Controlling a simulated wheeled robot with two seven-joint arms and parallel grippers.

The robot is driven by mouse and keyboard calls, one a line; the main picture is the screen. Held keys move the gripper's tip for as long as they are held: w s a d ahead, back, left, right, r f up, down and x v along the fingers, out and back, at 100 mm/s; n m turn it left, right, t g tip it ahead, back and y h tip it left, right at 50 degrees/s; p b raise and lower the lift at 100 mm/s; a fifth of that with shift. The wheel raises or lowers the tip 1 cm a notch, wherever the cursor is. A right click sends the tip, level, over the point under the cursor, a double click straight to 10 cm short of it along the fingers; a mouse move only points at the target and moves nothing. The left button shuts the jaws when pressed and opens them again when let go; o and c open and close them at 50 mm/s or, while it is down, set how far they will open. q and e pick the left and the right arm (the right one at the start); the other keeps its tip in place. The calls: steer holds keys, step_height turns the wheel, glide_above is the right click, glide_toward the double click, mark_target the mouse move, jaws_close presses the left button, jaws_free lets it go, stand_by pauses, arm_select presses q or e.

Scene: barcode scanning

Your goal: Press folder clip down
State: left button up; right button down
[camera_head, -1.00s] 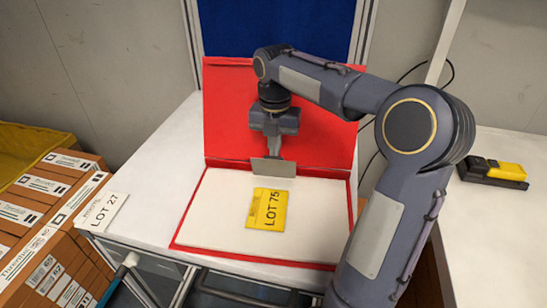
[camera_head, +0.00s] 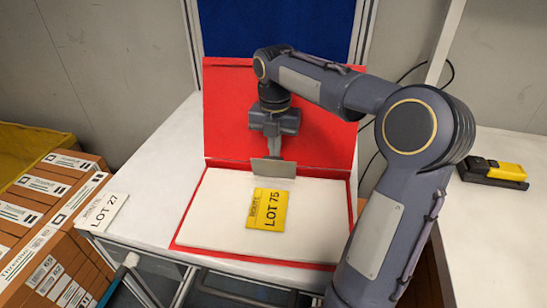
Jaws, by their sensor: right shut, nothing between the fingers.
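A red folder (camera_head: 190,219) lies open on the white table, its back cover (camera_head: 228,110) standing up. White paper (camera_head: 222,203) lies inside, with a yellow label reading LOT 75 (camera_head: 267,209) on it. A grey clip plate (camera_head: 273,168) stands at the folder's inner edge, above the label. My right gripper (camera_head: 272,154) points down and is shut and empty. Its tips are just behind or at the top of the clip plate; I cannot tell whether they touch it. The plate hides part of the tips. My left gripper is not in view.
A white card reading LOT 27 (camera_head: 103,213) lies at the table's left edge. Stacked brown boxes (camera_head: 40,215) stand at the left, near a yellow bin (camera_head: 28,146). A yellow and black scanner (camera_head: 495,172) lies on the right table.

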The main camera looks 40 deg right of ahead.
mark_target(273, 157)
steer(key=shift+f, duration=0.15)
stand_by(0.4)
steer(key=shift+f+b, duration=0.65)
steer(key=shift+f, duration=0.75)
steer(key=shift+s+a+b, duration=0.4)
steer(key=shift+s+a, duration=0.55)
